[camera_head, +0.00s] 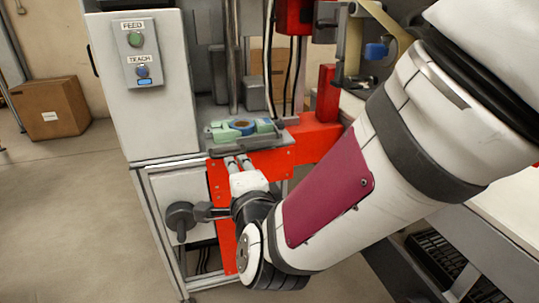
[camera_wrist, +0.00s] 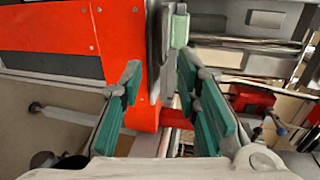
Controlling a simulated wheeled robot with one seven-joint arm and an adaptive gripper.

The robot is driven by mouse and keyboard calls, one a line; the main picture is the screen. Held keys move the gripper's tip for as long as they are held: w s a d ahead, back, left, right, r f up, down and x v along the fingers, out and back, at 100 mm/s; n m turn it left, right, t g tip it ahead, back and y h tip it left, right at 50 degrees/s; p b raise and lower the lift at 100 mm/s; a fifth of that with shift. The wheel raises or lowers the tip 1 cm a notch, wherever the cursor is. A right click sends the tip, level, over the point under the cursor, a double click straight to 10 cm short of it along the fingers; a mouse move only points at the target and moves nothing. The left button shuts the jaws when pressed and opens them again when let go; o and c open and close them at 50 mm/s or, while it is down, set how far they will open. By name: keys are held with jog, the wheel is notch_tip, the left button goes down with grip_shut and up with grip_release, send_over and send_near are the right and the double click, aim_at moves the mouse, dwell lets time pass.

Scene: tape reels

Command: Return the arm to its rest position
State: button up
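My arm (camera_head: 330,190) reaches down from the upper right in the head view and bends back toward the machine. My gripper (camera_head: 239,163) is at its end, just below and in front of a small metal plate with green blocks and a blue ring (camera_head: 228,129). In the wrist view my gripper (camera_wrist: 158,75) shows two separated fingers with green pads. It is open, and I see nothing held between them. In the head view the fingertips are partly hidden by the plate's edge.
A white control box (camera_head: 150,100) with FEED and TEACH buttons stands left of the plate. A red machine frame (camera_head: 310,143) is close around my gripper. A cardboard box (camera_head: 50,108) is on the floor at the far left.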

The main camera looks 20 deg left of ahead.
jog(key=s+d+n+g+h, duration=0.3)
jog(key=d+n, duration=0.1)
jog(key=d, duration=0.7)
jog(key=s+d+n+g+h, duration=0.3)
jog(key=d+n, duration=0.1)
jog(key=d, duration=0.8)
jog(key=s+d+n+g+h, duration=0.1)
jog(key=s+d+g, duration=0.2)
jog(key=s+d, duration=0.65)
jog(key=s+d+n+g+h, duration=0.2)
jog(key=s+d+g, duration=0.2)
jog(key=s+d, duration=0.55)
notch_tip(320, 180, up, 34)
jog(key=s+a+t+p, duration=0.2)
jog(key=t+p, duration=0.2)
jog(key=p, duration=2.8)
jog(key=shift+a, duration=0.25)
